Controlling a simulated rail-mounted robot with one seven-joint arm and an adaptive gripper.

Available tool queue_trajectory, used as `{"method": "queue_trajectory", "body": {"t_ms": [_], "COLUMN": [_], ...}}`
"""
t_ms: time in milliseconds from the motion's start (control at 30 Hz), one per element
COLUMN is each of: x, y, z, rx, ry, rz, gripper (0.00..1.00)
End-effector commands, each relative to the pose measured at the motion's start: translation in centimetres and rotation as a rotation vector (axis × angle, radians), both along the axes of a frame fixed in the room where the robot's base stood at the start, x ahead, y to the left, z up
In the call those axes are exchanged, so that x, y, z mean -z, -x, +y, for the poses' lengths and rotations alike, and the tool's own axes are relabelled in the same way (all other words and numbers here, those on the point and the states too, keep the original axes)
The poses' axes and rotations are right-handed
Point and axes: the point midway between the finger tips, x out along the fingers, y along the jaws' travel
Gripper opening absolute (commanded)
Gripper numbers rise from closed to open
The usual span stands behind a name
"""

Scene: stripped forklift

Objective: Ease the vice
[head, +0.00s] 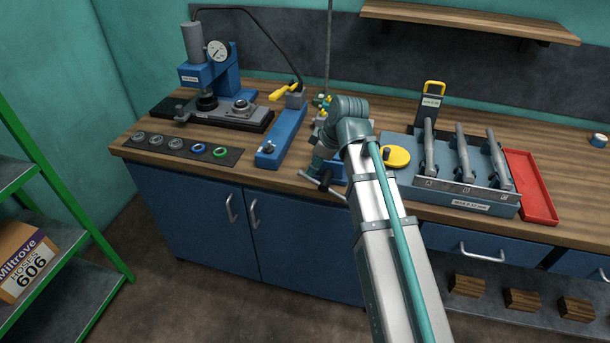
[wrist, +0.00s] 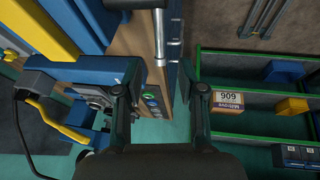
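The vice (head: 338,168) is at the front edge of the bench and mostly hidden behind my arm in the head view. Only some blue body and its grey cross-bar handle (head: 325,187) show, sticking out past the bench edge. My gripper (head: 313,172) is just above and left of that handle and partly hidden by my wrist. In the wrist view my gripper (wrist: 160,102) has its two dark fingers well apart, with nothing between them. A silver bar (wrist: 160,35) lies ahead of the fingers there; I cannot tell whether it is the vice handle.
The bench (head: 290,180) carries a blue press (head: 208,75), a mat with rings (head: 180,150), a long blue fixture (head: 282,135), a yellow disc (head: 395,157), a rack with grey cylinders (head: 470,190) and a red tray (head: 528,187). A green shelf (head: 60,240) stands left. Floor before the cabinets is clear.

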Motion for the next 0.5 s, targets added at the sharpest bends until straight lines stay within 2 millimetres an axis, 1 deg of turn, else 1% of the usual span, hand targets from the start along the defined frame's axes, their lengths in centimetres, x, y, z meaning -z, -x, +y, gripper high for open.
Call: {"method": "queue_trajectory", "body": {"t_ms": [300, 500], "x": [4.3, 6.3], "y": [-1.3, -1.9], "z": [1.5, 2.2], "rx": [-0.001, 0.000], "ry": [0.000, 0.001], "rz": [0.002, 0.001], "gripper": [0.39, 0.39]}}
